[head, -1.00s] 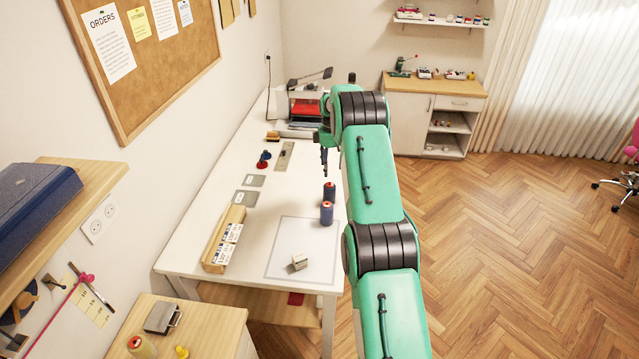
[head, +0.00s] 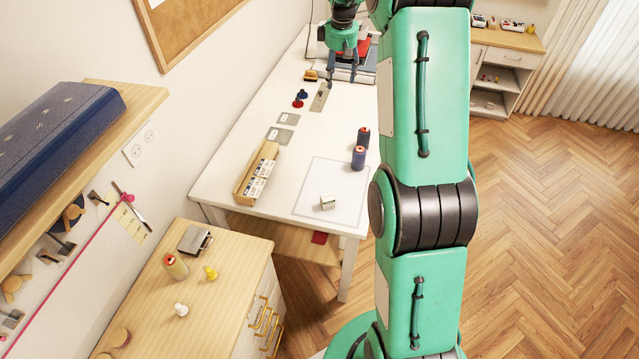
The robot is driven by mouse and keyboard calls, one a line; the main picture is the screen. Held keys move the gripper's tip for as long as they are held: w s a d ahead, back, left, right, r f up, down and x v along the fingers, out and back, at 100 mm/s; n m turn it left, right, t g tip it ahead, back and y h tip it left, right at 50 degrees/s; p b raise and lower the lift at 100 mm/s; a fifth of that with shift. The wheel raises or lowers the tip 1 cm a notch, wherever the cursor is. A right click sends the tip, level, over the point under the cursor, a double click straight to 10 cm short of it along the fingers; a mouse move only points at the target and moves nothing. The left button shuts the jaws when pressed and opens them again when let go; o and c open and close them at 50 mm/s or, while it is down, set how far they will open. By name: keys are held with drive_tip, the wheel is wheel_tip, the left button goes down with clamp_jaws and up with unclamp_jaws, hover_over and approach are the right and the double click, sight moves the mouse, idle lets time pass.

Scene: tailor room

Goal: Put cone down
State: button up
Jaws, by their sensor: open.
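Two thread cones stand upright at the right side of the white table: a dark cone (head: 363,137) with a reddish top, and a blue cone (head: 358,157) just in front of it, at the pale square mat's (head: 312,208) far right corner. A third, olive cone (head: 175,267) with a red top stands on the wooden cabinet at the lower left. I cannot tell which one the task means. My gripper (head: 342,79) is open with its fingers pointing down over the far part of the table. It is apart from all three cones, and nothing shows between its fingers.
Red and blue pieces (head: 300,98) stand near a grey strip (head: 320,97). The wooden cabinet (head: 225,290) fills the lower left.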

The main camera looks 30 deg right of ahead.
drive_tip(key=s+a+r+m+t, duration=0.1)
drive_tip(key=s+a+r, duration=0.7)
drive_tip(key=s+a, duration=0.25)
drive_tip(key=s+a+r+m+t, duration=0.1)
drive_tip(key=s+a+r, duration=0.8)
drive_tip(key=a, duration=0.2)
drive_tip(key=s+a+f, duration=0.1)
drive_tip(key=s+a, duration=0.3)
drive_tip(key=s, duration=0.5)
drive_tip(key=s+a+f+m+t, duration=0.1)
drive_tip(key=s+a+f, duration=0.1)
drive_tip(key=s+a, duration=0.3)
drive_tip(key=s+a+f+m+t, duration=0.1)
drive_tip(key=s+a, duration=0.3)
drive_tip(key=s, duration=0.9)
drive_tip(key=shift+s+a+f+y, duration=0.3)
drive_tip(key=shift+s+f+y, duration=0.05)
drive_tip(key=shift+y, duration=0.05)
drive_tip(key=shift+f, duration=0.1)
wheel_tip(320, 180, down, 15)
drive_tip(key=b, duration=1.5)
